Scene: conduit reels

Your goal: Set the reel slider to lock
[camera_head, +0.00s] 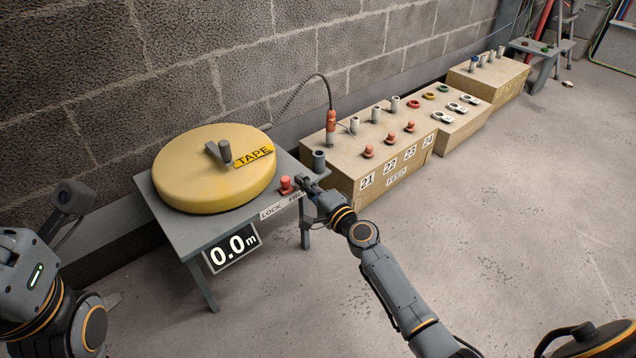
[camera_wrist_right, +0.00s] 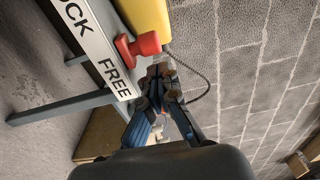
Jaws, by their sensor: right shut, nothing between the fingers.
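The red slider knob (camera_head: 286,184) stands at the front right of the grey reel table (camera_head: 182,226), beside the label strip (camera_head: 283,206) reading LOCK at left and FREE at right. In the right wrist view the red knob (camera_wrist_right: 145,44) sits beside the strip, near the FREE end. My right gripper (camera_head: 303,183) is shut and empty, just right of the knob, on its FREE side. In the right wrist view its fingertips (camera_wrist_right: 160,72) are close to the knob; I cannot tell if they touch it.
A yellow reel (camera_head: 205,188) marked TAPE, with a crank handle, lies on the table. A display (camera_head: 232,247) reads 0.0 m. A wooden box (camera_head: 341,178) with red knobs stands right of the table. The front floor is clear.

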